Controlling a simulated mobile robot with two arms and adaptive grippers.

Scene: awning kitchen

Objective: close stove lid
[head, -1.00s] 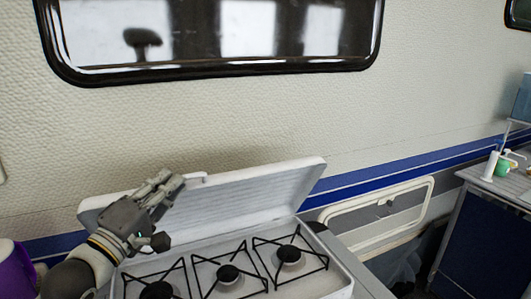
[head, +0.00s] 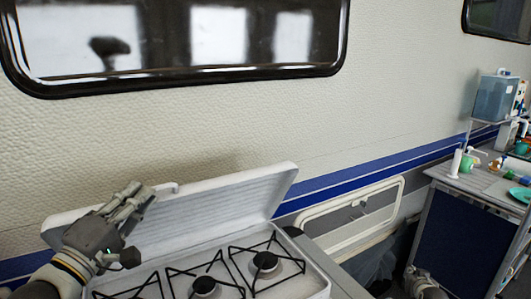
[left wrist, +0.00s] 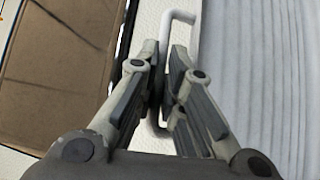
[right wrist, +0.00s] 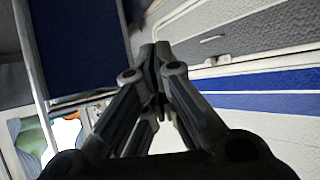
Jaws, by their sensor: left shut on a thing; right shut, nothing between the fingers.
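The white stove lid (head: 215,208) stands raised and leans back behind the burners in the head view. The stove (head: 318,285) has burners under black wire grates. My left gripper (head: 143,195) is at the lid's upper left edge. In the left wrist view my left gripper (left wrist: 163,75) is shut on the white lid handle (left wrist: 180,30), with the ribbed lid (left wrist: 270,75) to its right. My right gripper (head: 418,272) is low at the right of the head view, apart from the stove. In the right wrist view it is shut and empty (right wrist: 155,50).
A counter (head: 475,180) with bottles and dishes stands at the right, with a dark blue front. A white-framed wall hatch (head: 350,205) is between it and the stove. A window (head: 180,40) is above the lid.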

